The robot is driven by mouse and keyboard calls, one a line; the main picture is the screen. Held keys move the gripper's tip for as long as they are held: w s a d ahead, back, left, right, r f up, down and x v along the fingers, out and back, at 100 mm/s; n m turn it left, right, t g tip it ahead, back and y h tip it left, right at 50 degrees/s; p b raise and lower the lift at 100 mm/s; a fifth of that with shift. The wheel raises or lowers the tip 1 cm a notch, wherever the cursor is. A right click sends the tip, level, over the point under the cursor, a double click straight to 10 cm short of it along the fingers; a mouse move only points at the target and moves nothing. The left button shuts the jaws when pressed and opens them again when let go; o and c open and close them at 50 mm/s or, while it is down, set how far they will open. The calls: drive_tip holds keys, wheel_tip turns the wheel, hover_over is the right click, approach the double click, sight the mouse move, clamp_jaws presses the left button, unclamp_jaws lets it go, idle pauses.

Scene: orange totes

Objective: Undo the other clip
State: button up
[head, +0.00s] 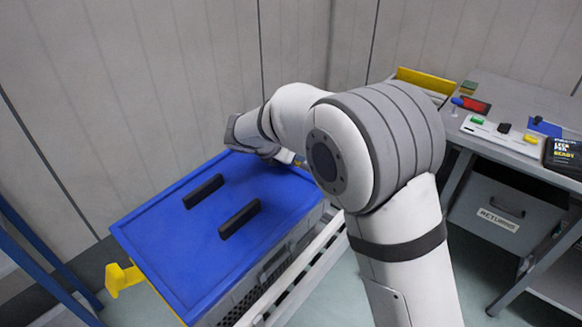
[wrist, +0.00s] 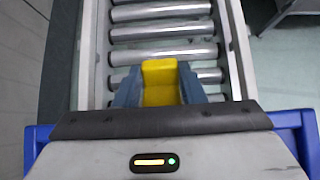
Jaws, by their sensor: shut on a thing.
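A grey tote (head: 283,262) with a blue lid (head: 180,255) stands on a roller conveyor. One yellow clip (head: 122,279) juts outward at the tote's near left end. My gripper (wrist: 160,85) is shut on the other yellow clip (wrist: 160,72), with a finger on each side of it, above the rollers. The blue lid also shows at both lower corners of the wrist view (wrist: 295,122). In the head view my arm reaches to the lid's far end, and my fingers and the held clip are hidden there.
Two black bars (head: 203,191) (head: 239,218) stand up from the lid. The conveyor rollers (wrist: 163,30) are bare beyond the held clip. At right stands a grey bench (head: 520,100) with buttons, a small sign and a drawer marked RETURNS (head: 498,219). A blue frame (head: 45,265) is at left.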

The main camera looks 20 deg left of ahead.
drive_tip(key=shift+s+t+h+b, duration=0.1)
drive_tip(key=shift+t+h+b, duration=0.3)
drive_tip(key=shift+t+b, duration=0.8)
drive_tip(key=shift+r, duration=0.15)
drive_tip(key=o, duration=1)
drive_tip(key=shift+r, duration=0.1)
drive_tip(key=v, duration=0.7)
drive_tip(key=shift+s+a+r, duration=0.15)
drive_tip(key=shift+s+a, duration=0.1)
